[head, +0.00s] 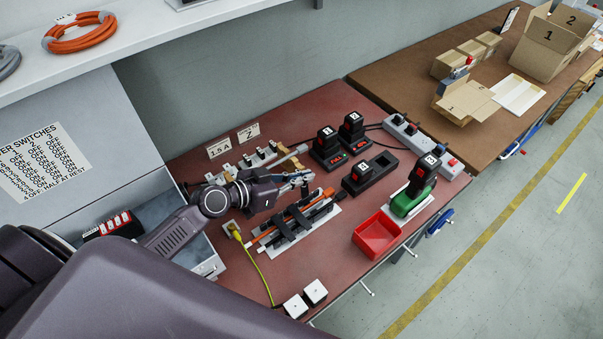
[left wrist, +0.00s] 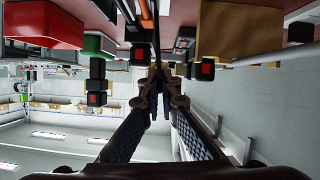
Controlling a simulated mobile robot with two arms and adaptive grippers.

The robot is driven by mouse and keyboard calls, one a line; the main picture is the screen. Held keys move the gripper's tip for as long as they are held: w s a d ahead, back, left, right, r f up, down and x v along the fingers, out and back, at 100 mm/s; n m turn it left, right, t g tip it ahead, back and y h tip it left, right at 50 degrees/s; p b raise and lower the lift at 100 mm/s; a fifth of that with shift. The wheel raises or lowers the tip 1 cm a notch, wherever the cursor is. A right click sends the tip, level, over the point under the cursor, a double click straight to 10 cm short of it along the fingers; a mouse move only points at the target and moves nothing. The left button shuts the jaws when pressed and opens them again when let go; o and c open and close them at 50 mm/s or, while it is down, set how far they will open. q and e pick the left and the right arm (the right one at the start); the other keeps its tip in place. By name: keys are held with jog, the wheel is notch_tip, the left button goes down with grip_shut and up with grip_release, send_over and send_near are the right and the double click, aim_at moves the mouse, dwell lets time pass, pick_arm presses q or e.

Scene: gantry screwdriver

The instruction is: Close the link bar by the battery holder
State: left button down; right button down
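My left gripper (head: 304,179) is in front of the bar and left of the holders, apart from the bar. In the left wrist view its fingers (left wrist: 157,76) are close together with nothing clear between them. My right gripper is out of view.
A black rack with orange-handled tools (head: 298,219) lies just in front of the left gripper. A red bin (head: 377,235) and green-based tool (head: 413,195) stand right. A power strip (head: 409,132) is at the back right.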

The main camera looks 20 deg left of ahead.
pick_arm(q)
jog(key=d+m+p, duration=0.1)
jog(key=s+d+m+t+y+p, duration=0.1)
jog(key=p, duration=0.1)
jog(key=shift+s+d+m+y, duration=0.25)
jog(key=shift+m+y, duration=0.05)
jog(key=shift+m, duration=0.1)
jog(key=shift+s+d+f, duration=0.25)
jog(key=shift+d+f, duration=0.1)
jog(key=shift+s+d+f, duration=0.1)
jog(key=c, duration=2.2)
grip_release()
jog(key=shift+r, duration=0.2)
jog(key=v, duration=0.7)
jog(key=shift+s, duration=0.15)
